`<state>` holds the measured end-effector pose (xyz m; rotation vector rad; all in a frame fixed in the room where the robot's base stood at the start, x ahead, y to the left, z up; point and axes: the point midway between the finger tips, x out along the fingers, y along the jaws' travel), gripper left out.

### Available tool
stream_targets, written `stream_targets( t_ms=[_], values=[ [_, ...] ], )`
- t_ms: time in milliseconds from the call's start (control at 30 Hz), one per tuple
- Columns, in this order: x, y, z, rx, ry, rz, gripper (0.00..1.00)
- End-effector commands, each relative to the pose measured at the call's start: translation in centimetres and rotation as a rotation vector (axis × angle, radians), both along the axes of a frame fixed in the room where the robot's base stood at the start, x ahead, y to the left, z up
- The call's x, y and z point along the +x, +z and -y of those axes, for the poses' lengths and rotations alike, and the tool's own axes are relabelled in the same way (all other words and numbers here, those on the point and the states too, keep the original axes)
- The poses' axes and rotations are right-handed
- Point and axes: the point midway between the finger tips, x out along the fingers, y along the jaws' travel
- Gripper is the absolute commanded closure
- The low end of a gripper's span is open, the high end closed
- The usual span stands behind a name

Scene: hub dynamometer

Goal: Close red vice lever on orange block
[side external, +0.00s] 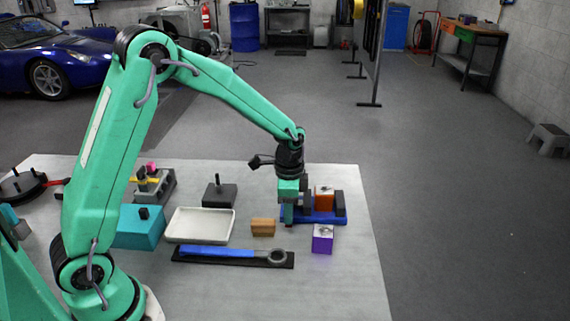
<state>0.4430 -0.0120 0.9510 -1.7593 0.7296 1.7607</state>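An orange block (324,195) stands between dark upright jaws on a blue vice base (327,217), near the right side of the table. The right jaw (340,203) is beside the block. My gripper (289,213) points down at the left end of the vice, left of the block. Its fingers overlap that end in the picture, so I cannot tell whether they touch it or are open or shut. No red lever can be made out on the vice; my gripper may hide it.
A purple block (322,240) stands in front of the vice, and a tan block (263,227) to the left. A blue-handled wrench (220,251) lies on a black holder near a white tray (200,226). The table's front right is clear.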

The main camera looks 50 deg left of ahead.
Motion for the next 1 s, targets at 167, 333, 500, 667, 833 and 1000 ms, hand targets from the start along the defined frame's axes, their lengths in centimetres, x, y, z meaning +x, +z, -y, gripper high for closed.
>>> stream_targets(
  t_ms=[167, 333, 500, 667, 833, 1000],
  values=[
    [0.0, -1.6, 0.0, 0.000, 0.000, -0.001, 0.60],
    [0.0, -2.0, 0.0, 0.000, 0.000, 0.001, 0.60],
    [0.0, -2.0, 0.0, 0.000, 0.000, 0.001, 0.60],
    [0.0, -2.0, 0.0, 0.000, 0.000, 0.001, 0.82],
    [0.0, -2.0, 0.0, 0.000, 0.000, 0.001, 1.00],
    [0.0, -2.0, 0.0, 0.000, -0.006, 0.000, 1.00]
  ],
)
